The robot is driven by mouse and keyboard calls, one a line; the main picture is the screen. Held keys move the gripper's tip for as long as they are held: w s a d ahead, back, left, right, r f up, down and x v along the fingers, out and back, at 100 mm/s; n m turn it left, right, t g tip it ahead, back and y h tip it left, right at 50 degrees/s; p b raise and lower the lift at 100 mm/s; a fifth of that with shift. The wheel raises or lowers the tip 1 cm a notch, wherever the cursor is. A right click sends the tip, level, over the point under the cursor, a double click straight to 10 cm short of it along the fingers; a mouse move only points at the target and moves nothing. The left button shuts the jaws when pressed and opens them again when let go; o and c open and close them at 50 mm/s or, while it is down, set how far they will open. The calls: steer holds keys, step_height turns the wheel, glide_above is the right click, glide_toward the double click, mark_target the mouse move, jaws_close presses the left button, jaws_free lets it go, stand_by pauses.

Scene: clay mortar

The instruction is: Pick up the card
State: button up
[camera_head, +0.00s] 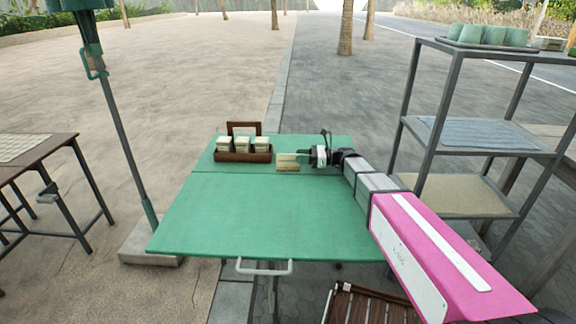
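A small cream card-like piece (287,158) stands near the far edge of the green table (265,215); I take it to be the card. It seems to rest on or against a low, pale wooden base. My gripper (308,156) is just right of it, with its fingers pointing left toward it. The gap between fingers and card is too small to judge, and I cannot see whether they are open or shut.
A dark wooden caddy (243,156) with several pale stacks stands left of the card. A grey metal shelf rack (432,130) stands at right. A pole (122,135) rises at left beside a brown side table (35,148). The table's near part is clear.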

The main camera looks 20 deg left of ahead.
mark_target(292, 155)
steer(key=x, duration=0.4)
steer(key=shift+s+r, duration=0.1)
jaws_close()
steer(key=shift+r, duration=0.15)
